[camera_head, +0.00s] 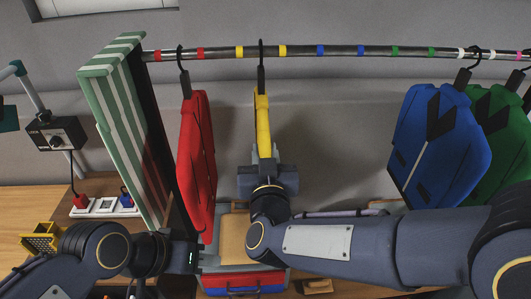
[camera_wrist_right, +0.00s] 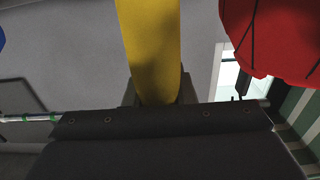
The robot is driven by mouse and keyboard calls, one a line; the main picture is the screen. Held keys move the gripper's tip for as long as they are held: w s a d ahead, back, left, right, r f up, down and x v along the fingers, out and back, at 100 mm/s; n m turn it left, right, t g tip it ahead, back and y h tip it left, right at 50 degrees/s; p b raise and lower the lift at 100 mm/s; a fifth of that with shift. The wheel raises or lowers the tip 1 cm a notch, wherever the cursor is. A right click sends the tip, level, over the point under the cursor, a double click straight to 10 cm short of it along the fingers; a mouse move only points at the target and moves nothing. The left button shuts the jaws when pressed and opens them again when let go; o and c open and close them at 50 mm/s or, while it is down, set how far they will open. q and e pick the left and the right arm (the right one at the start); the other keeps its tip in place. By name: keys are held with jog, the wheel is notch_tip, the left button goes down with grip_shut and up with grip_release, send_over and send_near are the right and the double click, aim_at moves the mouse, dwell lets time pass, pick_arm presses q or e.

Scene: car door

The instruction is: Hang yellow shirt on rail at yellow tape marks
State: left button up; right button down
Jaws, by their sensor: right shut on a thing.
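The yellow shirt (camera_head: 263,125) is upright on a black hanger, seen nearly edge-on in the head view. The hanger's hook (camera_head: 261,46) shows at the rail (camera_head: 340,51), between the two yellow tape marks (camera_head: 239,52) (camera_head: 283,50). I cannot tell whether the rail bears its weight. My right gripper (camera_head: 266,166) is shut on the lower part of the yellow shirt; the shirt also rises from the jaws in the right wrist view (camera_wrist_right: 152,50). My left gripper (camera_head: 195,257) is low at the left, apart from the shirt; its fingers are not clear.
A red shirt (camera_head: 197,150) hangs close to the left of the yellow one. Blue (camera_head: 440,140) and green (camera_head: 505,120) shirts hang at the right. A striped green-and-white board (camera_head: 125,120) stands at the left. The rail between yellow and blue shirts is free.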

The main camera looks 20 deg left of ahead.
jog(key=shift+f, duration=0.1)
jog(key=c, duration=1.2)
grip_release()
jog(key=shift+o, duration=0.4)
jog(key=shift+f, duration=0.1)
jog(key=shift+s, duration=0.15)
